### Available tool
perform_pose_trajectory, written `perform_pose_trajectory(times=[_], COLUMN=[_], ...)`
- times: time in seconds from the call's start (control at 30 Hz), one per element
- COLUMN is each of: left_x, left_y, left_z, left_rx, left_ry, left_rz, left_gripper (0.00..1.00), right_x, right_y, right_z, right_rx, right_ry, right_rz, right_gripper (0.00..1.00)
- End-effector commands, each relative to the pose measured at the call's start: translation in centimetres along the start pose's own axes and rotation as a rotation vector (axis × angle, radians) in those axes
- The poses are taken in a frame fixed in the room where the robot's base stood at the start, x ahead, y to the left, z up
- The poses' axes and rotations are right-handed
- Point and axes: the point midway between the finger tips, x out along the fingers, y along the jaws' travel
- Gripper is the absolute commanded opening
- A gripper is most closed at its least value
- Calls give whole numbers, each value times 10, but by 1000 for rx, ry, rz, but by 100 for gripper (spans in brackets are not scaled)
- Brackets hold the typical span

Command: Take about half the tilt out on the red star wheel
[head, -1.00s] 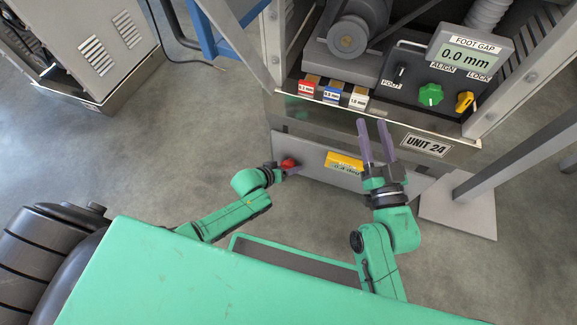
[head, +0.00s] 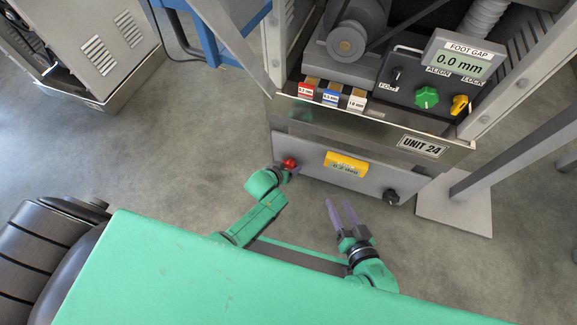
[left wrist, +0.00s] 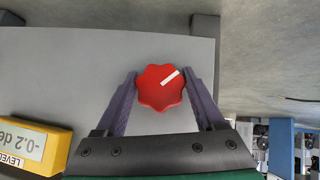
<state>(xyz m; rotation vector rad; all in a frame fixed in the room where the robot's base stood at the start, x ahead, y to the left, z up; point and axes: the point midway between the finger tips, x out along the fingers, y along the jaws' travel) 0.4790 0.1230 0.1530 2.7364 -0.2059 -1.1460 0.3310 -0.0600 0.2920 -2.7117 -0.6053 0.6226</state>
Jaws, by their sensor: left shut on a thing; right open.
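The red star wheel (head: 290,162) is at the left end of the machine's lower grey panel; it also shows in the left wrist view (left wrist: 158,88), its white mark pointing up and right. My left gripper (head: 293,171) is shut on the wheel, one finger on each side. The yellow level display (head: 346,164) is mid-panel; in the left wrist view (left wrist: 28,142) it is upside down, cut by the edge, and appears to read -0.2 degrees. My right gripper (head: 340,200) is open and empty, low in front of the panel, apart from it.
A black knob (head: 391,196) is at the panel's right end. Above, the FOOT GAP screen (head: 462,58) reads 0.0 mm, over a green knob (head: 427,98) and a yellow knob (head: 459,105). Red, blue and white labelled blocks (head: 331,97) sit on the ledge. A slanted grey post (head: 520,155) stands right.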

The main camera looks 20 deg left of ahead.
Motion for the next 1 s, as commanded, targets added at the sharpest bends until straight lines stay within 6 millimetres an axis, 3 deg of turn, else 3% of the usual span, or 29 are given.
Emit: perform_pose_trajectory(times=[0.67,0.7,0.77,1.0], left_x=[0,0,0,-1], left_y=[-1,-1,-1,0], left_z=[-1,-2,-2,-1], left_rx=[27,27,27,26], left_ry=[3,3,3,2], left_rz=[-26,-26,-26,-25], left_gripper=[16,79,100,100], right_x=[0,0,0,-1], right_y=[-1,-1,-1,-1], right_z=[-2,-2,-2,-3], right_rx=[-1,-1,-1,-1], right_ry=[-2,-2,-2,-2], right_rz=[-1,-1,-1,0], right_gripper=[50,50,50,50])
